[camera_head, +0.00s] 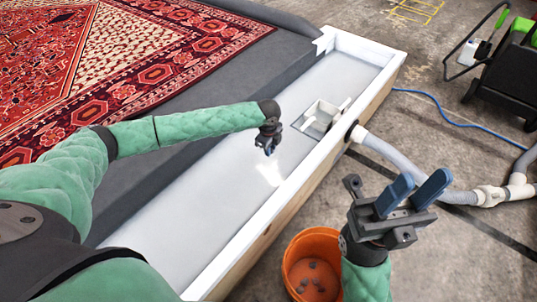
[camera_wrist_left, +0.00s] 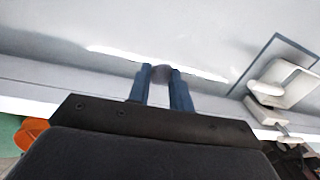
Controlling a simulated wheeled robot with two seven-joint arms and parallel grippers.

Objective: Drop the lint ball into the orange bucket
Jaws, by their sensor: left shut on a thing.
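My left gripper (camera_head: 268,149) is over the white trough, left of its drain fitting. In the left wrist view its blue fingers (camera_wrist_left: 160,80) are shut on a small grey-brown lint ball (camera_wrist_left: 160,73). In the head view the ball cannot be made out clearly. The orange bucket (camera_head: 291,250) stands on the floor outside the trough, at the bottom middle, with several small dark lumps inside. A bit of it shows in the left wrist view (camera_wrist_left: 30,133). My right gripper (camera_head: 415,194) is open and empty, above and right of the bucket.
The white trough (camera_head: 215,185) has a raised rim between my left gripper and the bucket. A drain fitting (camera_head: 318,118) sits at its right side, with a grey pipe (camera_head: 400,165) outside. A red patterned rug (camera_head: 130,55) lies at left. A black-and-green machine (camera_head: 510,65) stands at upper right.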

